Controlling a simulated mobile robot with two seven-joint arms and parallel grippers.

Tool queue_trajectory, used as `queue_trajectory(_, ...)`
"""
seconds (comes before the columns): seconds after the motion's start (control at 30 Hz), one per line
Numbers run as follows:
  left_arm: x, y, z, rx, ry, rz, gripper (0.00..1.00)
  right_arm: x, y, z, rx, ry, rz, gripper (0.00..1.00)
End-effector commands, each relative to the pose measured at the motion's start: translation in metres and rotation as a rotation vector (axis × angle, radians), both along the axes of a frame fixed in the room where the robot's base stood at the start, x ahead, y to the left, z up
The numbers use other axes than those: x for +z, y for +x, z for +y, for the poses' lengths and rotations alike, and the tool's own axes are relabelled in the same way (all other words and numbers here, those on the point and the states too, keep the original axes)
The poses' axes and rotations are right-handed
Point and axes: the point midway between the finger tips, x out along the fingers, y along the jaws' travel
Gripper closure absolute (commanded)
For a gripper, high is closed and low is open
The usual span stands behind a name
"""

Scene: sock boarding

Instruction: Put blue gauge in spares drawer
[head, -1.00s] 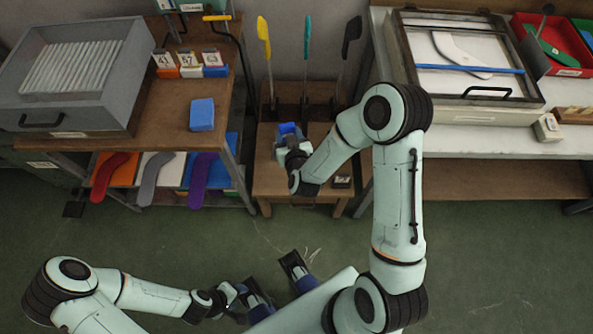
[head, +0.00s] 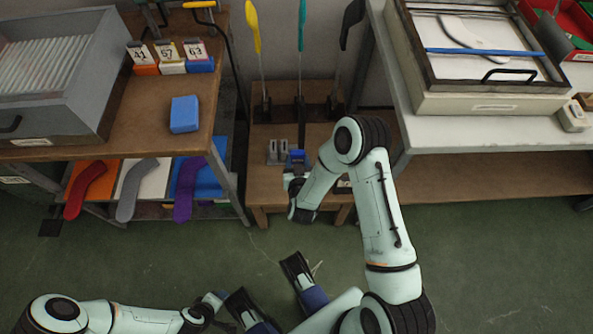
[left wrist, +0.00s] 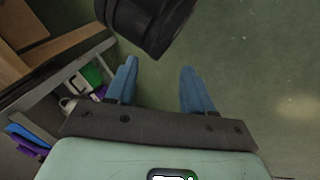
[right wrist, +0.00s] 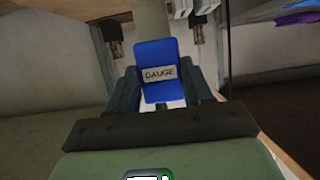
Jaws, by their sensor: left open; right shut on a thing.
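The blue gauge (right wrist: 160,72), a small block with a label reading GAUGE, is between the fingers of my right gripper (right wrist: 162,88), which is shut on it. In the head view the gauge (head: 296,157) shows as a small blue patch over the small middle table, with my right gripper (head: 295,170) at its near side. My left gripper (left wrist: 160,88) is open and empty above the green floor. It sits low in the head view, partly hidden. A labelled grey drawer (head: 85,118) stands at left; its label is too small to read, so I cannot tell whether it is the spares drawer.
A grey slotted block (head: 279,151) is beside the gauge on the small table (head: 262,190). Tall yellow, teal and black tools stand behind. A blue box (head: 184,114) lies on the left bench. A glass-lidded cream case (head: 450,103) is on the right bench. Green floor lies in front.

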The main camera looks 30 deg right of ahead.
Motion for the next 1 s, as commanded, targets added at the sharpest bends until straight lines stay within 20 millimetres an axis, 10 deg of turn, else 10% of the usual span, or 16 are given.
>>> queue_trajectory(0.47,-0.019,0.025,0.013,0.027,0.032,-0.065,0.48,-0.054,0.0,0.0,-0.001,0.0,0.001,0.82)
queue_trajectory(0.87,-0.021,0.029,0.015,0.031,0.037,-0.074,0.48,-0.058,0.0,0.0,0.001,0.0,-0.001,0.82)
queue_trajectory(0.9,-0.021,0.029,0.016,0.032,0.039,-0.076,0.48,-0.059,0.0,0.0,0.001,0.001,-0.001,0.46)
queue_trajectory(1.0,-0.02,0.029,0.015,0.031,0.039,-0.075,0.48,-0.058,0.0,0.0,0.001,0.001,-0.001,0.24)
